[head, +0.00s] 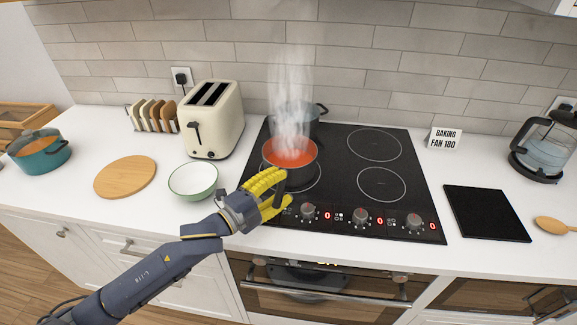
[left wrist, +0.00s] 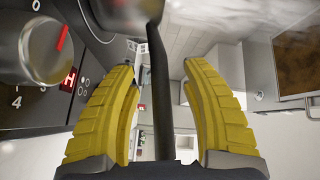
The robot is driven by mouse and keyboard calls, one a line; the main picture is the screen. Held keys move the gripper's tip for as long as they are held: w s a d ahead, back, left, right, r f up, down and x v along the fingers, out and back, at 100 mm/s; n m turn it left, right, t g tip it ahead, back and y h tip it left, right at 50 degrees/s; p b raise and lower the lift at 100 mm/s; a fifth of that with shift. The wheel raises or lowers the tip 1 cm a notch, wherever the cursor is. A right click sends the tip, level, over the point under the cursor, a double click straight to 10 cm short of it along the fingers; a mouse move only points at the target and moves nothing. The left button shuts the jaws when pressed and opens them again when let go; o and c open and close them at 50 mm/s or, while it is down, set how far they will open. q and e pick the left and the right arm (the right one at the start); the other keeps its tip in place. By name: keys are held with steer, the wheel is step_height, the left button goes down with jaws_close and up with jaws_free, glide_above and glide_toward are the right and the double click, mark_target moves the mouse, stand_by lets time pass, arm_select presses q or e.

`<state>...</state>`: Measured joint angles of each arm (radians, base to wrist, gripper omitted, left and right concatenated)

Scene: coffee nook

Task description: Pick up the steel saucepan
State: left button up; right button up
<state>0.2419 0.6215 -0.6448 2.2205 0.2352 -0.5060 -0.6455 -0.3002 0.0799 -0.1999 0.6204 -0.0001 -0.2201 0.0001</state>
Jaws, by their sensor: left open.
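The steel saucepan (head: 303,171) stands on the front left ring of the black hob, holding orange-red food that steams. Its dark handle (head: 280,181) points toward the front. My left gripper (head: 286,190), with yellow fingers, is at the handle, over the hob's front left edge. In the left wrist view the gripper (left wrist: 165,75) is open, with one finger each side of the dark handle (left wrist: 161,95) and visible gaps between. The saucepan's steel body (left wrist: 122,12) shows at the top of that view. My right gripper is not in view.
A second pot (head: 300,112) stands behind on the hob (head: 345,185). Control knobs (head: 308,211) line the hob's front. A green-rimmed bowl (head: 193,181), round board (head: 125,177) and toaster (head: 212,120) are left. A black slab (head: 486,213) and kettle (head: 545,145) are right.

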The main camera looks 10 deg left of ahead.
arm_select(q)
steer(key=shift+w+d, duration=0.1)
jaws_close()
stand_by(0.4)
steer(key=shift+r, duration=0.15)
